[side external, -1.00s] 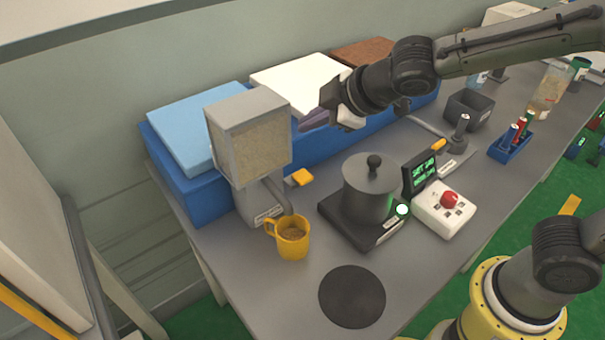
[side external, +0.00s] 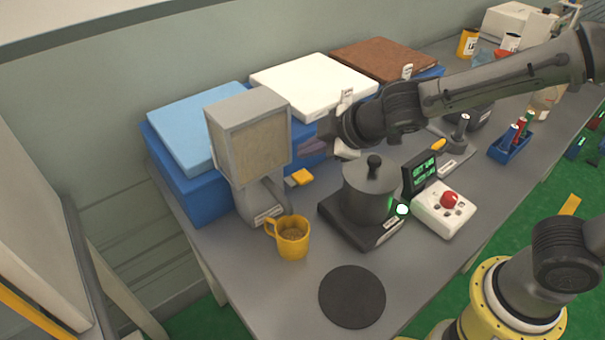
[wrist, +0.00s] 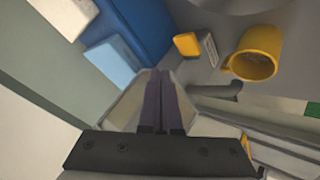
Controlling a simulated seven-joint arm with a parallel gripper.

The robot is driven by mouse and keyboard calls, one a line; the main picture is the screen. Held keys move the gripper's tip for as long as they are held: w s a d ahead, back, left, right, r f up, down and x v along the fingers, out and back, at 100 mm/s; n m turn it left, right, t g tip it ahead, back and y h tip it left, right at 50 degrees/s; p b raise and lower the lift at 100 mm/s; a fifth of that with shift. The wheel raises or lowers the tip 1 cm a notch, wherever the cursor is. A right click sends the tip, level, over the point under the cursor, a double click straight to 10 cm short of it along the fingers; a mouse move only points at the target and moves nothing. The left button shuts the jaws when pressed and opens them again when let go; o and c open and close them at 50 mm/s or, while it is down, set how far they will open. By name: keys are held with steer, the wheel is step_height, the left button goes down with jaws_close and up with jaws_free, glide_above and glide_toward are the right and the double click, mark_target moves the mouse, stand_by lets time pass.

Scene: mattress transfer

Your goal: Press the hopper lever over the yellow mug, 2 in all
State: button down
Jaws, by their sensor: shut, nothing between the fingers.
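The hopper (side external: 248,140) is a grey box with a pale grain-filled window, on a stand at the left of the bench. Its yellow lever (side external: 299,177) sticks out to the right of the stand. The yellow mug (side external: 291,242) stands upright below the spout with brown grain inside. My gripper (side external: 306,147) is shut and empty, above the lever and beside the hopper's right side. In the wrist view the shut fingers (wrist: 160,80) lie in front of the hopper, with the lever (wrist: 187,43) and the mug (wrist: 256,52) beyond them, apart from the fingers.
A grey pot (side external: 370,193) with a black knob stands on a dark base right of the mug. A white box with a red button (side external: 449,199) is beside it. A dark round mat (side external: 352,297) lies in front. Blue, white and brown slabs sit on blue blocks behind.

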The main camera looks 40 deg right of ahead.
mark_target(306, 176)
steer(key=shift+f, duration=1.6)
steer(key=shift+f, duration=0.2)
stand_by(0.8)
steer(key=shift+f, duration=0.2)
steer(key=shift+f, duration=1.3)
stand_by(1.4)
steer(key=shift+r, duration=1.65)
steer(key=shift+r, duration=2.55)
